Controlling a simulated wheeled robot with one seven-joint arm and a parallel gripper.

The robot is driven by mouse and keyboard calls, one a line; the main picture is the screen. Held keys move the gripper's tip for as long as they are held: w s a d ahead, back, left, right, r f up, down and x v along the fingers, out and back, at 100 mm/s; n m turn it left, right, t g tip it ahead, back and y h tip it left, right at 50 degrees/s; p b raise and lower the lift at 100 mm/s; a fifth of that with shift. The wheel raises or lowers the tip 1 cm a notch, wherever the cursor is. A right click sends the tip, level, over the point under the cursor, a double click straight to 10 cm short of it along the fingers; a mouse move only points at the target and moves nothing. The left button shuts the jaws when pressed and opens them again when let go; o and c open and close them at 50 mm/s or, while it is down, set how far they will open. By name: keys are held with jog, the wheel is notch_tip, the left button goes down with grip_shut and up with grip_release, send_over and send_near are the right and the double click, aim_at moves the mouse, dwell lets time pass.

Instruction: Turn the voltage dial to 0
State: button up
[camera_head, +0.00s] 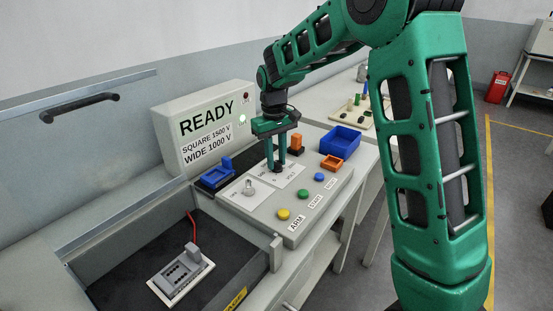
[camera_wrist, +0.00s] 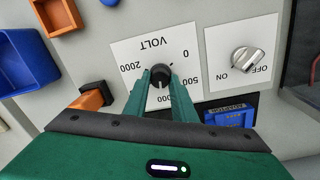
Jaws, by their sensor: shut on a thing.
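The voltage dial (camera_wrist: 160,73) is a small black knob on a white plate (camera_wrist: 124,52) marked VOLT. In the wrist view the marks read 2000 at left, 0 at upper right, 500 at lower right and a partly hidden 1000 at the bottom. A pale mark on the knob seems to face the bottom of the picture, but my fingers crowd it and I cannot read it surely. My gripper (camera_wrist: 160,78) is shut on the knob, one finger on each side.
A silver ON/OFF switch (camera_wrist: 242,60) sits beside the dial plate. Yellow (camera_head: 284,214), green (camera_head: 303,194) and blue (camera_head: 319,177) buttons line the panel front. Blue (camera_head: 341,139) and orange (camera_head: 331,163) bins, an orange connector (camera_head: 296,142) and a blue connector (camera_head: 216,174) stand close by. The sign (camera_head: 206,127) reads READY.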

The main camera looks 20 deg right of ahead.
jog(key=n, duration=0.3)
jog(key=shift+w+n, duration=0.1)
jog(key=shift+n, duration=0.2)
jog(key=n, duration=0.3)
jog(key=shift+d+n, duration=0.1)
jog(key=shift+n, duration=0.2)
jog(key=n, duration=0.3)
jog(key=shift+n, duration=0.3)
jog(key=n, duration=0.3)
jog(key=shift+d+r+n+y, duration=0.1)
jog(key=shift+d+n+y, duration=0.05)
jog(key=shift+n+y, duration=0.15)
jog(key=n, duration=0.5)
jog(key=shift+n, duration=0.3)
jog(key=n, duration=0.5)
jog(key=shift+a, duration=0.2)
jog(key=shift+n, duration=0.3)
jog(key=o, duration=1)
jog(key=shift+o, duration=0.2)
